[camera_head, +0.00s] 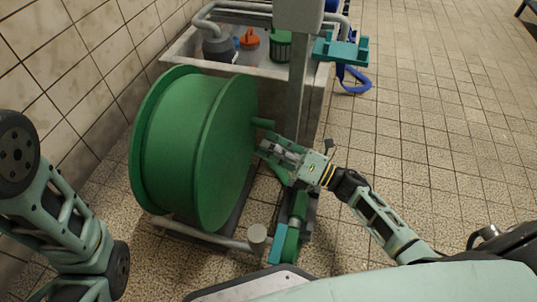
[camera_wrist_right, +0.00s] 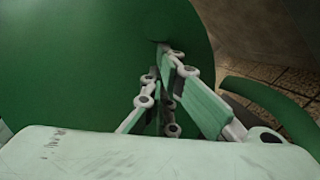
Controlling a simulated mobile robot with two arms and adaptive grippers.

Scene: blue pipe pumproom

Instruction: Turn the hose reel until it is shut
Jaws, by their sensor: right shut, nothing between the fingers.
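The hose reel (camera_head: 225,150) is a large green drum with round flanges, standing on a low frame at the left of the head view. A short green peg (camera_head: 262,123) sticks out from its right face. My right gripper (camera_head: 266,148) is at that face, just below the peg, with its fingers shut and empty. In the right wrist view the fingers (camera_wrist_right: 166,62) point at the green reel face (camera_wrist_right: 80,60); whether they touch it I cannot tell. My left arm shows at the left edge, but its gripper is out of view.
A tiled wall (camera_head: 60,60) runs close behind the reel. A sink (camera_head: 310,95) with containers stands beyond it, with a grey post (camera_head: 300,75) in front. A blue hose (camera_head: 357,82) hangs at its right. The tiled floor (camera_head: 440,130) at the right is clear.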

